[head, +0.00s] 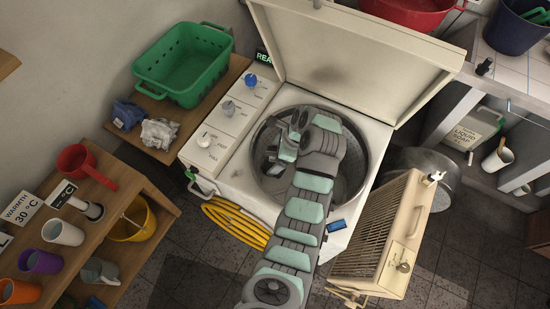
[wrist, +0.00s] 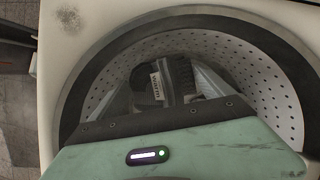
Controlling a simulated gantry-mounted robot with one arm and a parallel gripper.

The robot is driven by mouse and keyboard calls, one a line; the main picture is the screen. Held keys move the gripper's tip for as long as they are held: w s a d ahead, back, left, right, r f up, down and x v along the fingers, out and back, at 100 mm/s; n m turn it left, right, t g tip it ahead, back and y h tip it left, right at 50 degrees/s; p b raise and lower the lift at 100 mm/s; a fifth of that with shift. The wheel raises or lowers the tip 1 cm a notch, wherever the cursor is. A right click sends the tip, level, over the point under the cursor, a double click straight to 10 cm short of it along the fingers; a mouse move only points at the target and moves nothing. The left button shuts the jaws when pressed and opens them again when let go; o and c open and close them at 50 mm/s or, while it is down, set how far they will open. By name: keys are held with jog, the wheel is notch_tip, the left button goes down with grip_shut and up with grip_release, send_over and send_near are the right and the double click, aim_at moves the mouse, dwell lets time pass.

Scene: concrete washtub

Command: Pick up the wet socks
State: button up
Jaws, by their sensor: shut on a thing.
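My gripper (wrist: 165,95) is down inside the perforated drum of the open top-loading washer (head: 228,175), its fingers on either side of a dark, ribbed-looking cloth bundle (wrist: 180,76). The bundle looks like the socks and has a small white label with lettering that I cannot read for sure. The gripper is shut on it. Whether the bundle touches the drum floor cannot be told.
The washer lid (head: 350,55) stands raised behind. A green basket (head: 185,65) sits on the left shelf, with a blue cloth (head: 127,114) and a whitish cloth (head: 159,133) in front of it. A cream slatted heater (head: 380,240) stands right. A yellow hose (head: 235,222) lies in front.

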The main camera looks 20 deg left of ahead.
notch_tip(320, 180, up, 12)
jog(key=p, duration=1.1)
jog(key=shift+p, duration=0.3)
jog(key=shift+a+f, duration=0.1)
